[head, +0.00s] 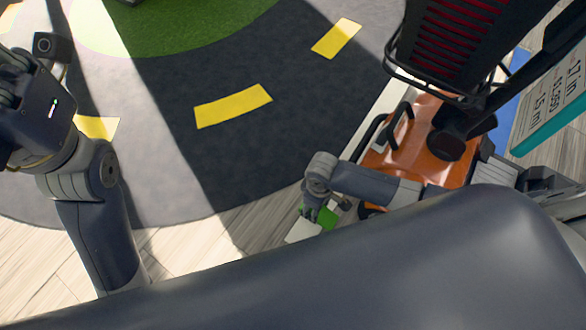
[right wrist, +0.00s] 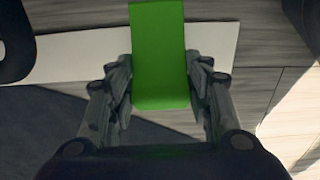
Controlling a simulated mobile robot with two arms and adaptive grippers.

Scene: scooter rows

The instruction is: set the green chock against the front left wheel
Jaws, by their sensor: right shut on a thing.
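The green chock (right wrist: 160,55) is a bright green block held between the two fingers of my right gripper (right wrist: 160,85), one finger on each side. In the head view the chock (head: 328,217) shows low over the floor beside the orange scooter (head: 430,140), partly hidden by my right gripper (head: 312,212). A small dark piece of a wheel (head: 370,210) shows under the scooter near my right arm; which wheel it is I cannot tell. My left gripper (head: 8,90) is at the left edge, far from the scooter, its fingers largely cut off.
A pale strip (right wrist: 75,58) lies on the wood floor below the chock. The scooter has a dark basket (head: 455,45), and a teal-edged price sign (head: 555,95) stands at the right. Dark carpet with yellow dashes (head: 233,105) lies open in the middle.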

